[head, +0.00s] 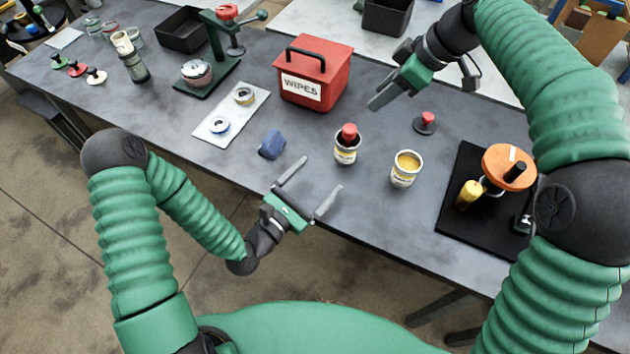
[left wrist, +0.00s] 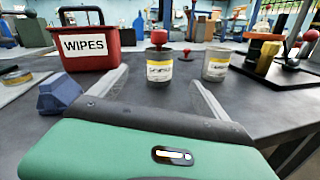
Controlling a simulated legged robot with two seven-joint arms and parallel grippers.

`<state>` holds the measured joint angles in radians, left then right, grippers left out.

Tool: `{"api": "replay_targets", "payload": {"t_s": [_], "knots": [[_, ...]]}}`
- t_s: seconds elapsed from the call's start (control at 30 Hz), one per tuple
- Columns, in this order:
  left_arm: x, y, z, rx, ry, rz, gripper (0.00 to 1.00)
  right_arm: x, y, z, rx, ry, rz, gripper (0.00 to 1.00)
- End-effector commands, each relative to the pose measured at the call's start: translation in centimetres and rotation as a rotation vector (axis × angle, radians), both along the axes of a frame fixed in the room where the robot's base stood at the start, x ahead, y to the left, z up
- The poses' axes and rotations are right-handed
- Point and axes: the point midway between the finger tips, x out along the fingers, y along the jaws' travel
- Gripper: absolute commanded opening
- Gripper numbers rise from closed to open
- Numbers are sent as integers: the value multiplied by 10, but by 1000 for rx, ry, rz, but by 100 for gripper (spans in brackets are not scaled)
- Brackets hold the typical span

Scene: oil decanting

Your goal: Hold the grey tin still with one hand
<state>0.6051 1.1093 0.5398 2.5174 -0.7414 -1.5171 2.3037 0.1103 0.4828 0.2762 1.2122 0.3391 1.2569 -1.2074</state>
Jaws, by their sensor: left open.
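The first tin (head: 346,153) has a red knob on top and shows mid-picture in the left wrist view (left wrist: 159,72). The second tin (head: 404,176) is open with yellow contents and also shows in the left wrist view (left wrist: 215,66). My left gripper (head: 322,174) is open and empty near the table's front edge. Its fingers point toward the knobbed tin, apart from it. My right gripper (head: 385,95) is above the table, right of the wipes box; its jaws are unclear.
A red wipes box (head: 318,80) stands behind the tins. A blue block (head: 272,143) lies left of my left gripper. A small red-knobbed piece (head: 426,122) sits behind the open tin. A black mat (head: 455,222) with an orange-topped device lies to the right.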

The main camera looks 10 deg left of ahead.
Motion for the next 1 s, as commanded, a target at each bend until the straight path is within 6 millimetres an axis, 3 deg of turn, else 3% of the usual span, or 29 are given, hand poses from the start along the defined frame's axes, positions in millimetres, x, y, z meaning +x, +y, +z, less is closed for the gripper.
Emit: {"api": "replay_targets", "payload": {"t_s": [0.1, 0.27, 0.8, 1.0], "knots": [[-3, 2, -6, -150, 81, 9, 87, 0, 0, 0, 0, 0, 0, 36], [6, -5, -7, -192, 102, 8, 87, 0, -1, 0, 1, 1, 0, 36], [113, -65, -7, -187, 100, 8, 87, 0, 0, 0, 1, 0, 0, 36], [138, -79, -7, -186, 101, 8, 87, 0, 0, 0, 1, 0, 0, 36]]}}
